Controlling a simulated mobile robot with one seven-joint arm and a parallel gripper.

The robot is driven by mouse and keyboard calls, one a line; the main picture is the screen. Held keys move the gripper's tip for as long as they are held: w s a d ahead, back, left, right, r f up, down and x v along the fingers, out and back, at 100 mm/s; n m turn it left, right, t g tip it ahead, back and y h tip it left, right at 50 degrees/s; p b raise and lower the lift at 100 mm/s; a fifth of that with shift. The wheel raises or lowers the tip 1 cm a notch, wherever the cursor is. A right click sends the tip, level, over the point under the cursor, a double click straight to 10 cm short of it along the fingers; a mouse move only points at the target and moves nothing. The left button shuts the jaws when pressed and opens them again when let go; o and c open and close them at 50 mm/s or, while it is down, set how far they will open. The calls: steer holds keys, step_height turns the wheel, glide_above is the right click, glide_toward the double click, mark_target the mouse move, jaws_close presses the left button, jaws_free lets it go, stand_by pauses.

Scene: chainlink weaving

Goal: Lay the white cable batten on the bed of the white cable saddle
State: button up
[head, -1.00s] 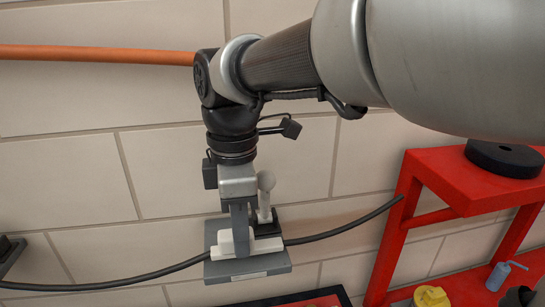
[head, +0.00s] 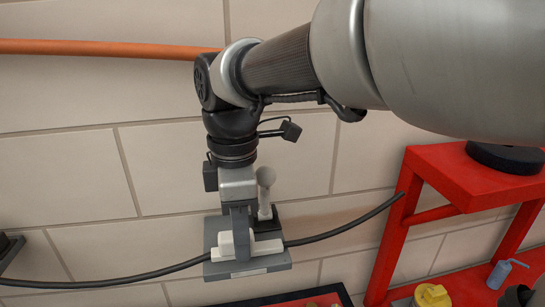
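My gripper (head: 241,254) points down in front of a grey wall plate (head: 222,271). One grey finger faces me and hides much of what lies behind it. A white piece (head: 226,242) stands close at the finger's left, and a white bar (head: 265,246) runs out to its right over the plate. These are the white cable batten and the white cable saddle, but I cannot tell which is which, nor whether they touch. The finger hides whether the gripper is closed on the batten.
A black block with a pale round-ended lever (head: 265,180) is beside the gripper. A black cable (head: 120,279) runs along the tiled wall on both sides of the plate. A red shelf (head: 430,170) stands at right, with a yellow object (head: 432,296) and a blue bottle (head: 499,275) low on it.

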steer(key=o, duration=0.3)
step_height(320, 180, up, 18)
steer(key=shift+f+p, duration=0.25)
steer(key=shift+p, duration=0.9)
